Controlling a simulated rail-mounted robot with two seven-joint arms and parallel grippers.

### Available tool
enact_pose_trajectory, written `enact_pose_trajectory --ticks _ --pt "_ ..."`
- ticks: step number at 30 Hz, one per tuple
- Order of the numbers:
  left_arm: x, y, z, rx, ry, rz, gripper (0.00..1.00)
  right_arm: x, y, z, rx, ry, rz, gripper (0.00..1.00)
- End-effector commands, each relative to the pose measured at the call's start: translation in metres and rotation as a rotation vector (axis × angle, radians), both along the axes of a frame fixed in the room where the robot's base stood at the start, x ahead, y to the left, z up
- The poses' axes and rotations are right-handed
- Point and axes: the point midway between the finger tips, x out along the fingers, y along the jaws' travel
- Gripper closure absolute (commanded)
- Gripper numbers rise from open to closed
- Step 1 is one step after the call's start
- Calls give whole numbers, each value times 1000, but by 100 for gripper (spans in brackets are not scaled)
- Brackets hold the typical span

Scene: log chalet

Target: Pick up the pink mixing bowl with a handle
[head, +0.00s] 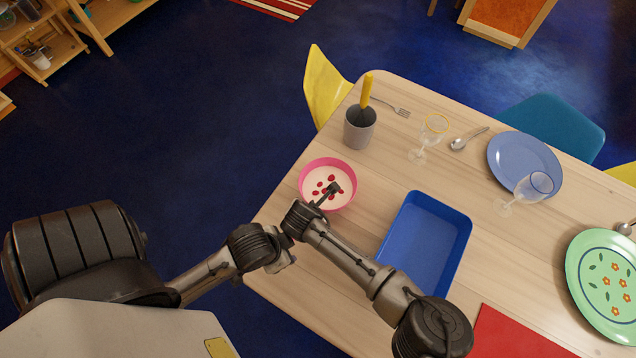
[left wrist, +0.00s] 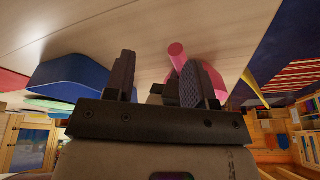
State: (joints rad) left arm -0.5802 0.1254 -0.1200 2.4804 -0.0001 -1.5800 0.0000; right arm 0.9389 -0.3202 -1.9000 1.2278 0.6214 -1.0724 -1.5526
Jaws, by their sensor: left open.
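The pink mixing bowl (head: 312,170) stands upright near the left edge of the wooden table, with a pale inside and red spots. My left gripper (head: 333,190) is over the bowl's near right side and partly covers it. In the left wrist view the open jaws (left wrist: 165,80) show with a pink round handle (left wrist: 177,50) between them in the picture, nearer the right finger. Part of the pink bowl (left wrist: 237,68) shows behind that right finger. Contact cannot be told. The handle is not clear in the head view. My right gripper is not in view.
A blue tray (head: 462,222) lies right of the bowl. A grey cup (head: 359,128) with a yellow-handled tool stands behind it. A wine glass (head: 434,128), a fork (head: 392,106) and a blue plate (head: 512,150) are farther back. A yellow chair (head: 322,85) stands at the table's edge.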

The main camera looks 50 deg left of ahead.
Motion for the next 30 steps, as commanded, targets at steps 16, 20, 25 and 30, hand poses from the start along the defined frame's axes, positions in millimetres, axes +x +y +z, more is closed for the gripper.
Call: enact_pose_trajectory --ticks 16,20,25,30 --pt "0 -3 47 -11 1 7 50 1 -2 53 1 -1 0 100" --pt "0 -3 70 -10 -1 7 50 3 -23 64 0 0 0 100" --pt "0 -3 98 -10 -1 6 50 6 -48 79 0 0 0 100" --pt "0 -1 121 -4 0 2 50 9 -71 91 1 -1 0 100"
